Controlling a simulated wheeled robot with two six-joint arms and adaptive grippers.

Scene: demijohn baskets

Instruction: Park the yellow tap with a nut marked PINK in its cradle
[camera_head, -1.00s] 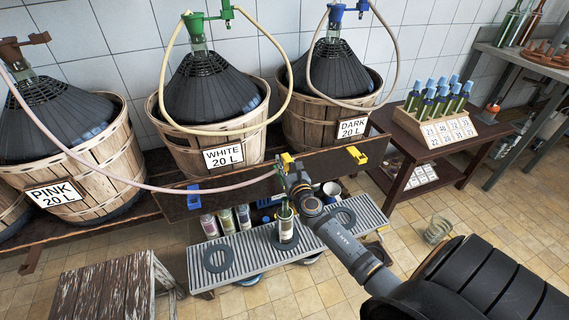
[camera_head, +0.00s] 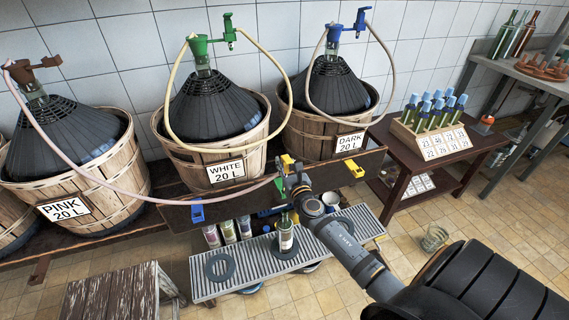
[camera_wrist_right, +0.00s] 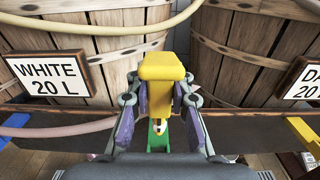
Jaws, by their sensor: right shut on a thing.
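My right gripper (camera_head: 289,172) is shut on the yellow tap (camera_head: 287,161). The tap also shows between the fingers in the right wrist view (camera_wrist_right: 161,82). A pink hose (camera_head: 110,189) runs to it from the PINK demijohn (camera_head: 62,140). The tap is above a green bottle (camera_head: 285,239) on the grate; whether they touch is hidden. A yellow cradle (camera_head: 354,168) is fixed on the front of the dark plank, right of my gripper, and looks empty. A blue cradle (camera_head: 197,211) is at the left. The nut's marking cannot be read. My left gripper is not in view.
The WHITE (camera_head: 226,171) and DARK (camera_head: 350,142) baskets stand behind the dark plank (camera_head: 240,200). The slotted grate (camera_head: 255,262) below holds dark rings. A glass (camera_head: 435,238) stands on the floor at the right. A worn wooden stool (camera_head: 115,295) is at the lower left.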

